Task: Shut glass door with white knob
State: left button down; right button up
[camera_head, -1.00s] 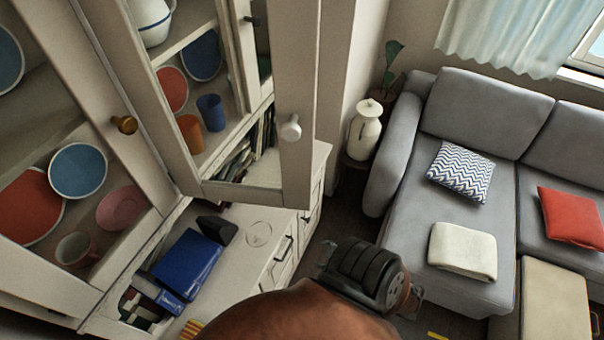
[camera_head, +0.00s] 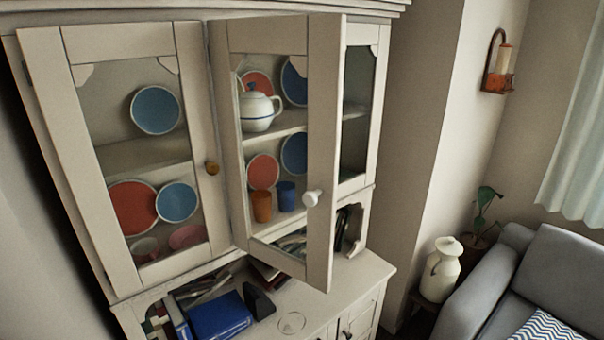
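The white knob (camera_head: 312,198) sits on that right-hand frame. A second glass door (camera_head: 216,120), left of it, carries a brown knob (camera_head: 212,168) and looks shut. Plates, a teapot (camera_head: 257,108) and two cups show through the open door's glass. Neither of my grippers is in view.
The counter below holds a blue binder (camera_head: 219,316) and other books. A white jug (camera_head: 441,270) and a plant stand right of the cabinet, beside a grey sofa (camera_head: 550,280). A lantern (camera_head: 498,68) hangs on the wall.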

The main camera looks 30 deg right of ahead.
aim_at(315, 43)
jog(key=u, duration=0.55)
jog(key=k, duration=0.15)
jog(key=z, duration=1.4)
jog(key=i, duration=0.7)
jog(key=z, duration=0.05)
